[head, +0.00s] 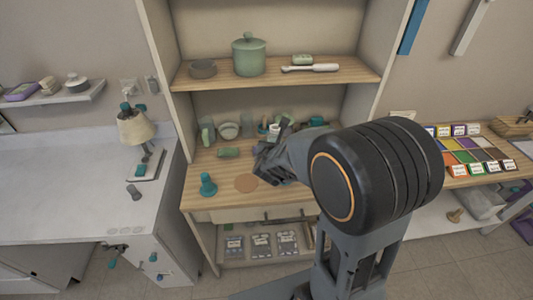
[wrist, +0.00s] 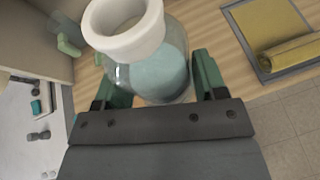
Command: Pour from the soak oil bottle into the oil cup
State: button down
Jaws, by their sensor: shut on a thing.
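In the wrist view a round clear glass bottle (wrist: 150,72) with a wide white neck and pale blue contents sits between the fingers of my gripper (wrist: 160,80). The gripper is shut on it; I take it to be the soak oil bottle. In the head view my gripper (head: 268,166) is over the wooden worktop of the shelf unit, and my arm hides most of it and the bottle. I cannot tell which vessel is the oil cup. Several small vessels stand at the back of the worktop, among them a pale round one (head: 228,130).
A teal piece (head: 207,185) and a flat brown disc (head: 246,183) are on the worktop (head: 222,203). A green block (head: 229,152) lies behind them. A green lidded pot (head: 249,55) stands on the shelf above. A yellow cloth (wrist: 268,28) lies right in the wrist view.

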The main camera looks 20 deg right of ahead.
jog(key=s+d+f+m+g+b, duration=0.1)
jog(key=d+f+m+b, duration=0.1)
jog(key=d+f+b, duration=0.85)
jog(key=a+n+y+b, duration=0.3)
jog(key=a+b, duration=0.2)
jog(key=a, duration=0.2)
jog(key=shift+s+a+r+n+y, duration=0.2)
jog(key=shift+s+a+n+y, duration=0.1)
jog(key=shift+a, duration=0.05)
jog(key=p, duration=0.3)
jog(key=shift+r+g, duration=0.25)
jog(key=shift+g, duration=0.15)
jog(key=m+g+y+p, duration=0.1)
jog(key=p, duration=0.4)
jog(key=shift+g+y, duration=0.3)
